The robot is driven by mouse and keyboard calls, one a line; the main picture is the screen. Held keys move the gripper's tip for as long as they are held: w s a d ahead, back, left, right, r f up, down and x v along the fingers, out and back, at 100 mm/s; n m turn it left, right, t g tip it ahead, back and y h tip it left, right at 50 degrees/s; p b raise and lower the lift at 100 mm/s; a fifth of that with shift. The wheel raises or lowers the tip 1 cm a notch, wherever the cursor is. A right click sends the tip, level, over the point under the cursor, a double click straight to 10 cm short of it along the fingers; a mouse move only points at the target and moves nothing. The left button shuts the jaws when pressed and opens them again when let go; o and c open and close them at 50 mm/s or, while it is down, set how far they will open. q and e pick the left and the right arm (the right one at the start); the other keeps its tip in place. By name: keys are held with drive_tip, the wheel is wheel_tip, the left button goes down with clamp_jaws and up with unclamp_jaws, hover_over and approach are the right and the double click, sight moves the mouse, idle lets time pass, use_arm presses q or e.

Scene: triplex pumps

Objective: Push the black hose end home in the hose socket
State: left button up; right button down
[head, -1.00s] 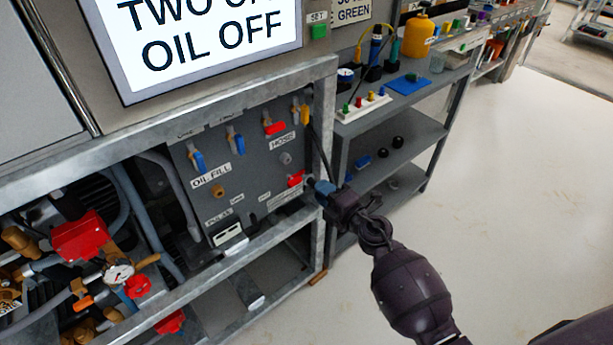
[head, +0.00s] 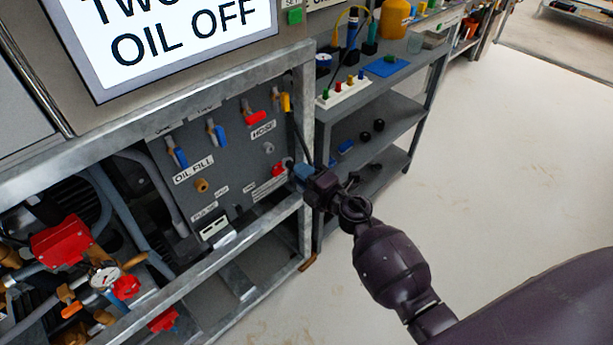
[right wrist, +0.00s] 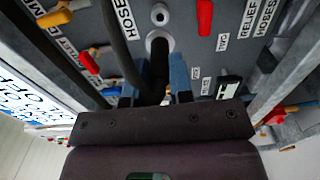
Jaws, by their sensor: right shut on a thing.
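My right gripper (head: 303,172) is shut on the black hose end, in front of the lower right of the grey panel (head: 232,185). In the right wrist view its blue fingers (right wrist: 160,88) stand on either side of the black hose end (right wrist: 158,58). The hose end points towards the panel, and a pale ring shows around its far tip. A round grey fitting (right wrist: 160,14) lies just beyond it, by the HOSE label; it also shows in the head view (head: 268,148). I cannot tell how deep the tip sits. My left gripper is not in view.
The panel carries blue, red and yellow valve handles. A metal frame post (head: 304,110) stands close to my right gripper. A grey shelf unit (head: 375,120) with small items stands to the right. Open floor (head: 500,170) lies right of it.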

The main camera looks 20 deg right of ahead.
sight(288, 163)
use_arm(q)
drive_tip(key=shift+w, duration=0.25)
use_arm(e)
drive_tip(key=shift+x, duration=2.05)
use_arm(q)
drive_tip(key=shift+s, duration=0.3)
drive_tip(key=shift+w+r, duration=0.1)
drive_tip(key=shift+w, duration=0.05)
use_arm(e)
drive_tip(key=shift+r, duration=0.1)
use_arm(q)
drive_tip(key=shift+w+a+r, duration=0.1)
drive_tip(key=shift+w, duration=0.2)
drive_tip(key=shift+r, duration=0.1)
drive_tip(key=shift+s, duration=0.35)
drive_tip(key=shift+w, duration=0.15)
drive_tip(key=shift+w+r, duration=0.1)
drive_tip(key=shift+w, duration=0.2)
use_arm(e)
drive_tip(key=shift+w, duration=0.2)
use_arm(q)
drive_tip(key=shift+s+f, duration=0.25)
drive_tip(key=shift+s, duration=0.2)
use_arm(e)
drive_tip(key=shift+w+a, duration=0.2)
drive_tip(key=shift+w, duration=0.2)
